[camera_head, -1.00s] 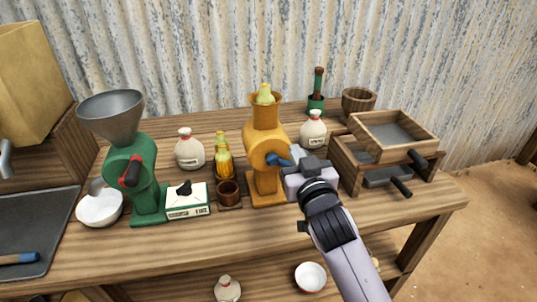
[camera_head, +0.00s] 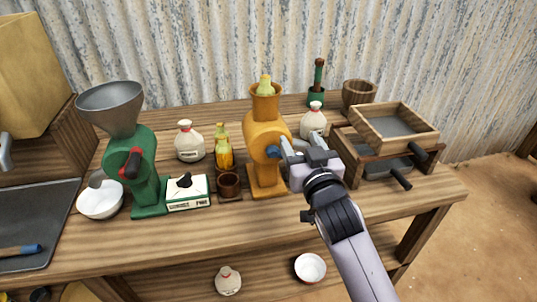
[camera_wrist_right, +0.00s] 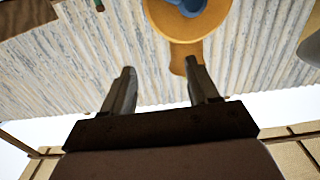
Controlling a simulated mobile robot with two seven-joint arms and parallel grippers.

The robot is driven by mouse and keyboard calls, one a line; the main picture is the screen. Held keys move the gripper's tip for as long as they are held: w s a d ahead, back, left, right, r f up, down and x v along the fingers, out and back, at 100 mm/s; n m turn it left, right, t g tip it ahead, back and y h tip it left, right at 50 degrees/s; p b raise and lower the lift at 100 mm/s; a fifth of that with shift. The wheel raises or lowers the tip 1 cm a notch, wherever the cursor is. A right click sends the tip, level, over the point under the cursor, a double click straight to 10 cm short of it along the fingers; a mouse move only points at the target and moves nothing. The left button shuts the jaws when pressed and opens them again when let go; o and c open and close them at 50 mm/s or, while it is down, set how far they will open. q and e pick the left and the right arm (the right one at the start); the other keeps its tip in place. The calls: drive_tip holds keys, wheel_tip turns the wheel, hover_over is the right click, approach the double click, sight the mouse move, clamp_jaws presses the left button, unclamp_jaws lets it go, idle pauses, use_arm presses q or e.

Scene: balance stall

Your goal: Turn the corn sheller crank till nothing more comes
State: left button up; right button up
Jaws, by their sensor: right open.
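The corn sheller (camera_head: 267,177) is an orange-yellow cast machine standing upright on the middle of the bench. A pale yellow cob (camera_head: 265,86) sticks up out of its top funnel. Its blue crank handle (camera_head: 273,152) is on the front right of the body. My right gripper (camera_head: 289,149) is open just to the right of the handle. In the right wrist view the gap between its fingers (camera_wrist_right: 161,78) is empty. The sheller (camera_wrist_right: 183,27) and its blue handle (camera_wrist_right: 205,10) show beyond the fingertips, near the top edge. My left gripper is not in view.
A green mill (camera_head: 146,185) is further left. Wooden sieve boxes (camera_head: 368,140) stand close to the right of my gripper. A white bowl (camera_head: 310,267) is on the lower shelf.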

drive_tip(key=a+v, duration=0.1)
drive_tip(key=v, duration=0.6)
drive_tip(key=shift+s+f, duration=0.2)
drive_tip(key=shift+s, duration=0.05)
drive_tip(key=shift+d, duration=0.1)
drive_tip(key=x, duration=0.8)
idle(0.3)
